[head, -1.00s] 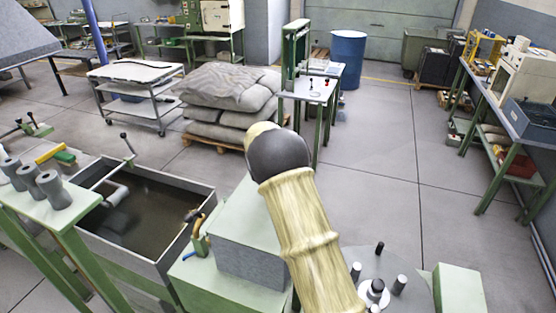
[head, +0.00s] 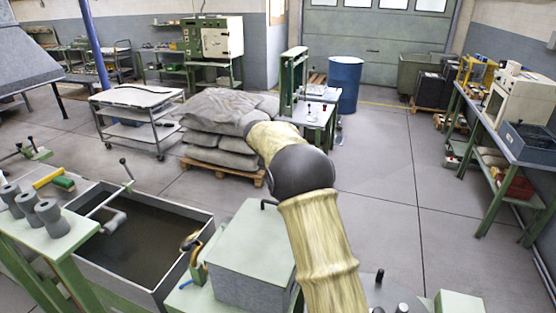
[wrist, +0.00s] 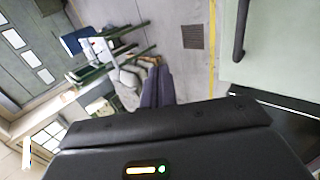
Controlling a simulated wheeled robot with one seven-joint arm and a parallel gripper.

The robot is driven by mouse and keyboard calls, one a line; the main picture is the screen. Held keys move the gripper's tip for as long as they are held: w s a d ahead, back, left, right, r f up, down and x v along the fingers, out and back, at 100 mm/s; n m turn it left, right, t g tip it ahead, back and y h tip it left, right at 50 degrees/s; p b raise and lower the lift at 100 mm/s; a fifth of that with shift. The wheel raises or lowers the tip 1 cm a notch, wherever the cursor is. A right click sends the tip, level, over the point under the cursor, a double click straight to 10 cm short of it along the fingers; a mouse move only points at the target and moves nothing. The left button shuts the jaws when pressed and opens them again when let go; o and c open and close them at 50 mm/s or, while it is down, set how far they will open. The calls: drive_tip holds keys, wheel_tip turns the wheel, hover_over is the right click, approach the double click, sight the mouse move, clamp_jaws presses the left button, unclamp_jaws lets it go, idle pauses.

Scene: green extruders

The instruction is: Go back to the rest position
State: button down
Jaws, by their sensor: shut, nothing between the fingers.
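My arm shows in the head view with a yellowish sleeve and a dark grey joint. It rises from the bottom right of centre and bends away to the upper left, in front of the grey sacks. My gripper's fingers are hidden in the head view. In the wrist view, the black body of my gripper (wrist: 170,122) with a small lit indicator fills the lower edge. No fingertips stand out, and no held object shows.
A green-topped grey box (head: 250,235) stands beside my arm, left of it. Left of that is an open tank (head: 140,240) of dark liquid. Sacks (head: 212,125) on a pallet, a trolley (head: 135,97) and a blue drum (head: 345,85) stand farther back. Floor right of centre is clear.

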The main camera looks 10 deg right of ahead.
drive_tip(key=shift+w+r, duration=0.1)
drive_tip(key=shift+r, duration=0.45)
drive_tip(key=s+f+m+g+y+b, duration=0.1)
drive_tip(key=s+f+m, duration=0.3)
drive_tip(key=s, duration=1)
drive_tip(key=s+f+m+g+y, duration=0.2)
drive_tip(key=s+f+m, duration=0.2)
drive_tip(key=s, duration=1)
drive_tip(key=s+f+m+g+y+b, duration=0.1)
drive_tip(key=s+f+m, duration=0.2)
drive_tip(key=s, duration=1.1)
drive_tip(key=shift+s+a+f+m+g+b, duration=0.2)
drive_tip(key=shift+a+f+m+g+b, duration=0.1)
drive_tip(key=shift+a+f+m, duration=0.15)
